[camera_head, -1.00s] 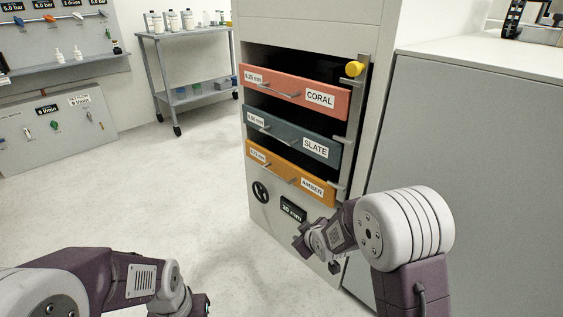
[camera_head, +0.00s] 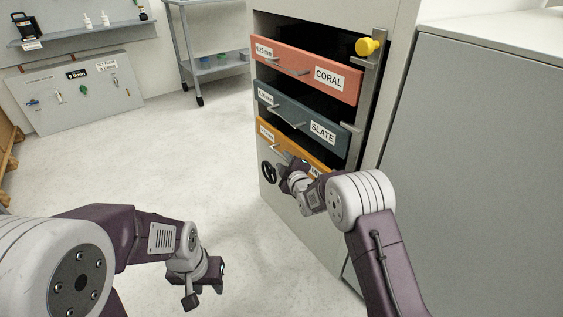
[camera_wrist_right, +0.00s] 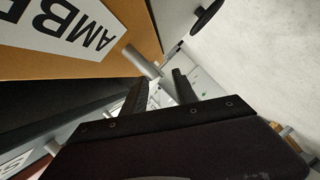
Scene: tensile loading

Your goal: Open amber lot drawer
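The amber drawer (camera_head: 271,135) is the orange front below the slate drawer, partly hidden behind my right gripper. In the right wrist view its orange face (camera_wrist_right: 112,62) with the "AMBER" label fills the upper left. Its grey bar handle (camera_wrist_right: 140,60) ends close to my fingertips. My right gripper (camera_wrist_right: 160,78) is open, with its fingers apart and the handle's end at or just beyond the gap. I cannot tell whether they touch. In the head view my right gripper (camera_head: 283,166) is at the drawer front. My left gripper (camera_head: 208,283) is open and empty above the floor.
The coral drawer (camera_head: 300,70) and slate drawer (camera_head: 300,112) are above the amber one. A yellow knob (camera_head: 367,47) sits on an upright metal bar at the cabinet's right. A black handwheel (camera_head: 268,173) is below. A grey cabinet (camera_head: 480,150) stands right.

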